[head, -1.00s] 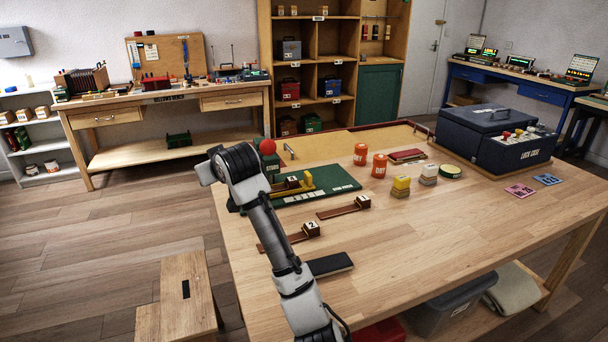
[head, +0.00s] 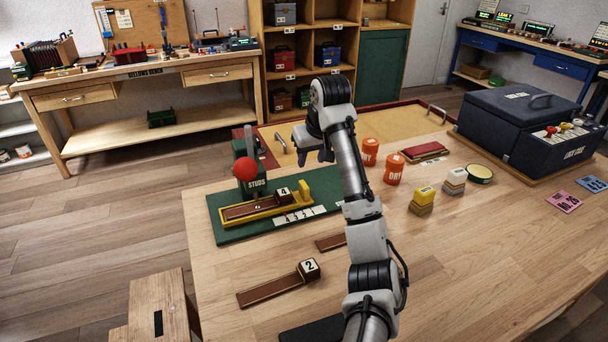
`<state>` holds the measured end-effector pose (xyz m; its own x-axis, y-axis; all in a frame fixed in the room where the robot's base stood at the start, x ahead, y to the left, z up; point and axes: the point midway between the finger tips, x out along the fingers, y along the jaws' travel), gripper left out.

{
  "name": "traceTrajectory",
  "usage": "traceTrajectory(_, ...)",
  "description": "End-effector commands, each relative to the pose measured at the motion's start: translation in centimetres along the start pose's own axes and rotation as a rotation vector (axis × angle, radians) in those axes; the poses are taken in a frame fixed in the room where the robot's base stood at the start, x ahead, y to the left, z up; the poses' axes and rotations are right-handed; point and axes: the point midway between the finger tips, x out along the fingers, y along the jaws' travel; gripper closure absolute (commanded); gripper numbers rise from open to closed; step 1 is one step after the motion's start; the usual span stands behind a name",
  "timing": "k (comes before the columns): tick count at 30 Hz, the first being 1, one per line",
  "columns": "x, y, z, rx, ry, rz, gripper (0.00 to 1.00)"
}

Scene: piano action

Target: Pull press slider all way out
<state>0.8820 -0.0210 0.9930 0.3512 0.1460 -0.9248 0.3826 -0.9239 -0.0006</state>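The green press (head: 247,181) marked STUDS stands on a green base (head: 232,230) at the left of the table. Its lever with a red ball (head: 245,168) is in front of it. A yellow slider tray (head: 266,216) lies on the base, reaching right from the press and ending in an upright yellow tab (head: 304,188). A brown wooden piece with a block marked 4 (head: 283,194) lies in the tray. My gripper (head: 314,152) is above and beyond the tab, apart from it and seemingly empty. Its finger opening is too small and dark to judge.
A wooden piece marked 2 (head: 278,284) lies in front of the base, another partly behind my arm. Orange jars (head: 394,169), yellow blocks (head: 422,201) and a dark lock case (head: 518,130) stand to the right. The front right tabletop is clear.

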Motion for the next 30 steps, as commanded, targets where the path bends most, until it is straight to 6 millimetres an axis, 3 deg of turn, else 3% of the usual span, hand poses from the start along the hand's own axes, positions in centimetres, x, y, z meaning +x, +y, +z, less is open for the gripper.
traceTrajectory(5,1.5,-0.1,0.1,0.002,-0.002,-0.004,0.62)
traceTrajectory(21,11.6,-0.1,0.0,0.001,-0.002,-0.002,0.62)
traceTrajectory(30,13.8,0.0,0.0,0.0,0.0,-0.001,0.62)
